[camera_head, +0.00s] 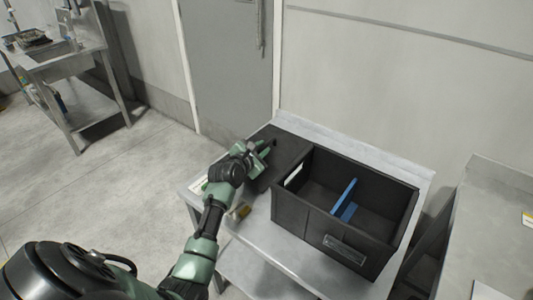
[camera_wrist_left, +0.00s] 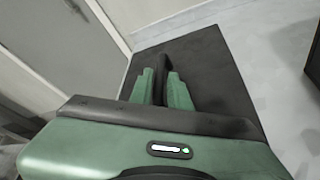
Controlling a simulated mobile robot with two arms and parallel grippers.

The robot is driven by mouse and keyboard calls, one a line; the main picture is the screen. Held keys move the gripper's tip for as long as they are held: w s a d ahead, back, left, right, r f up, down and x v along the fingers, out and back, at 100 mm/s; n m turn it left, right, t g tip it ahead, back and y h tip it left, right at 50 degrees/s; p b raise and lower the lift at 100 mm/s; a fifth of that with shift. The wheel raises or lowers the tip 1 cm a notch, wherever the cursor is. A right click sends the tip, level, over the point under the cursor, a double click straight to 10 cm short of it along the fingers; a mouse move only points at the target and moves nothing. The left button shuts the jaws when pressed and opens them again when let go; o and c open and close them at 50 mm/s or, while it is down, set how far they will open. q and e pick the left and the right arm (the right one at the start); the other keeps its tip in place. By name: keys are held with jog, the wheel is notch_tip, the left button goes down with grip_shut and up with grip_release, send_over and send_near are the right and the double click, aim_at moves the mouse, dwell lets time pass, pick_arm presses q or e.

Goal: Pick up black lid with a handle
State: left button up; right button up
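The black lid (camera_head: 287,151) is a flat dark panel at the back left of the metal table, beside the black box. It also fills the middle of the left wrist view (camera_wrist_left: 215,75). Its raised handle (camera_wrist_left: 163,63) stands between the green fingers of my left gripper (camera_wrist_left: 162,77). The fingers sit close against both sides of the handle, and my left gripper (camera_head: 264,149) is over the lid in the head view. The lid appears to lie flat at table level. My right gripper is not in view.
An open black box (camera_head: 334,246) with a blue divider (camera_head: 343,196) stands right of the lid. A small yellowish item (camera_head: 240,211) lies near the table's left edge. Walls are close behind the metal table (camera_head: 262,236). A sink bench (camera_head: 62,62) stands far left.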

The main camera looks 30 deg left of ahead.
aim_at(262, 148)
pick_arm(q)
jog(key=x, duration=0.3)
jog(key=shift+a+f, duration=0.15)
jog(key=shift+f, duration=0.1)
grip_shut()
dwell(1.2)
